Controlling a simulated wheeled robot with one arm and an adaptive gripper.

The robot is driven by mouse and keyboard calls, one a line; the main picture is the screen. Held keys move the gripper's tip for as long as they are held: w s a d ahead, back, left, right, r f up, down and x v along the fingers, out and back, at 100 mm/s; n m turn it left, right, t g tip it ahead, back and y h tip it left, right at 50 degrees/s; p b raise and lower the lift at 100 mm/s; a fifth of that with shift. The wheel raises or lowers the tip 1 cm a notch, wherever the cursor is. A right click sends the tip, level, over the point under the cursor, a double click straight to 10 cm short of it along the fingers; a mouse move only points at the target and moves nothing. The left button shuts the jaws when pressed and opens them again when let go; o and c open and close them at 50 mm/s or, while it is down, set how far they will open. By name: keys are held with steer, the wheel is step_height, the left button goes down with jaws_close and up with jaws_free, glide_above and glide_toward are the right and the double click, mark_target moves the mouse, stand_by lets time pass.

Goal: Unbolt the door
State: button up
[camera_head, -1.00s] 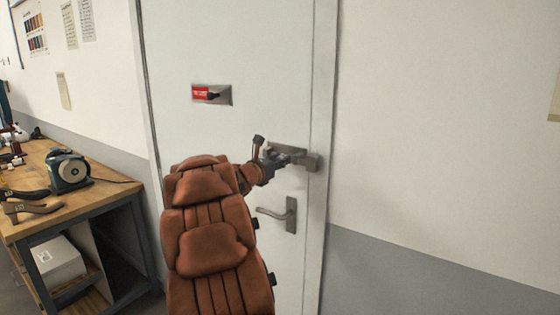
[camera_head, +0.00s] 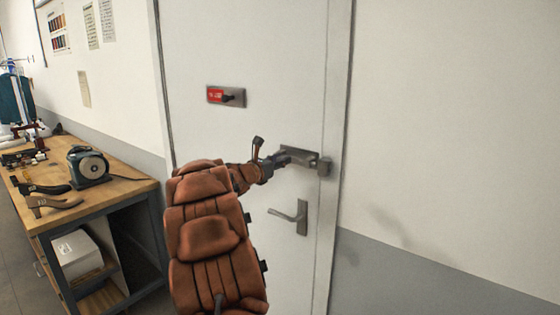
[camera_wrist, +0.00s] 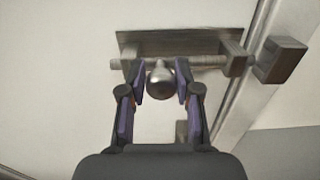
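The white door (camera_head: 245,45) is closed in its frame. A grey metal slide bolt (camera_head: 309,158) sits on it near the right edge, above the lever handle (camera_head: 302,217). In the wrist view the bolt's plate and rod (camera_wrist: 205,62) run across, with a round knob (camera_wrist: 160,84) on the rod. The block-shaped keeper (camera_wrist: 280,60) is on the frame at right.
A red-and-grey indicator plate (camera_head: 227,96) is higher on the door. A wooden workbench (camera_head: 125,187) with a grinder-like machine (camera_head: 88,166) and tools stands at left. The wall right of the door is bare.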

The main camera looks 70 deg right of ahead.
steer(key=o, duration=0.4)
steer(key=shift+w, duration=0.15)
steer(key=shift+v, duration=6)
